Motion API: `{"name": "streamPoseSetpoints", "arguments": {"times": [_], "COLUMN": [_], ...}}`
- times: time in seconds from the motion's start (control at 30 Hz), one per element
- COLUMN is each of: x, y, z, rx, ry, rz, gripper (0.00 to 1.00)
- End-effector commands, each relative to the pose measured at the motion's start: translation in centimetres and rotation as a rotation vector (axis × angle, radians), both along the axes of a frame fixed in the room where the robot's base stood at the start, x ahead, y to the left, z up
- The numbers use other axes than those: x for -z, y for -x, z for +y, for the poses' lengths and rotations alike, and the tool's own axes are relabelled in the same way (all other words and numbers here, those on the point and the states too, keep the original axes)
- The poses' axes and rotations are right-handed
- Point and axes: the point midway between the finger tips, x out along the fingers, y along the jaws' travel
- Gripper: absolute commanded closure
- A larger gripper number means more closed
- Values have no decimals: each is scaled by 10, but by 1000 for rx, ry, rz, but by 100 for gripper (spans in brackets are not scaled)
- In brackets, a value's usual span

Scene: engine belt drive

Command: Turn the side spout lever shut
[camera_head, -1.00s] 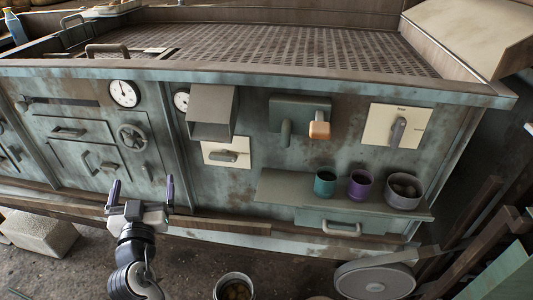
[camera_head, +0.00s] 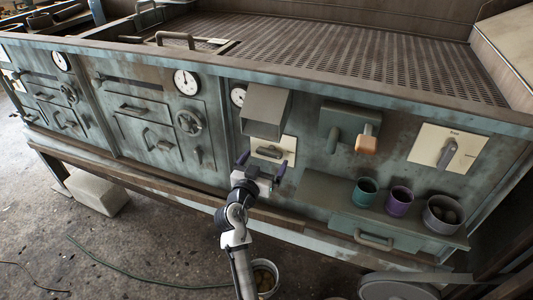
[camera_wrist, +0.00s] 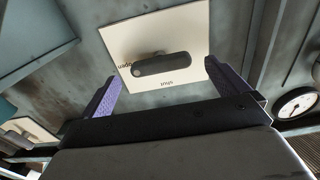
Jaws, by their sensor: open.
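A grey lever (camera_head: 269,151) is mounted on a cream plate (camera_head: 289,146) below a box-shaped hood on the machine's front. In the wrist view the lever (camera_wrist: 162,64) lies roughly level across the plate (camera_wrist: 190,28). The plate's lettering reads upside down there, with "open" by the lever's left end and "shut" on its lower side in the picture. My gripper (camera_head: 261,165) is in front of and slightly below the plate. Its purple fingers are spread on either side of the lever in the wrist view (camera_wrist: 159,73), empty and apparently not touching it.
The box-shaped hood (camera_head: 264,111) juts out just above the plate. To the right are an orange-handled fitting (camera_head: 366,141), another lever on a cream plate (camera_head: 447,153), and a shelf with a teal cup (camera_head: 364,192), a purple cup (camera_head: 399,201) and a grey pot (camera_head: 442,213). A bucket (camera_head: 264,277) stands below.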

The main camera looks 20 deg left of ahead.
Motion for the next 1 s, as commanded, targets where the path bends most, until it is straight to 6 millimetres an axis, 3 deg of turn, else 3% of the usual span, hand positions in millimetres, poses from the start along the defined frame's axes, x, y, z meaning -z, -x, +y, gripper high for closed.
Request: {"name": "streamPoseSetpoints", "arguments": {"times": [0.2,0.53,0.87,1.0], "x": [-1,0,0,0], "y": [-20,-22,-22,-22], "z": [0,0,0,0], "rx": [-1,-1,-1,-1], "ry": [0,0,0,4], "rz": [0,0,0,0], "gripper": [1,2,45,46]}}
